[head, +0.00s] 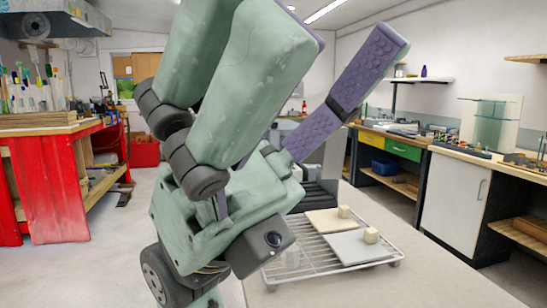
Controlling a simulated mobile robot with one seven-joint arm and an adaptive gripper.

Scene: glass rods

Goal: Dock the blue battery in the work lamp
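My gripper (335,40) is large in the foreground, with green finger backs and purple textured inner pads. Its fingers point up and are spread apart, and I see nothing held between them. The tips of the left fingers run out of the top of the picture. I cannot make out a blue battery or a work lamp in this view. My gripper and arm hide the left part of the near table and much of what lies behind.
A wire rack (327,271) stands on the pale near table (440,285). It bears a tan tile (325,222) and a white tile (352,250), each with a small cream block. A dark ribbed object (318,192) stands behind. The table's right front is clear. Workbenches line both sides.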

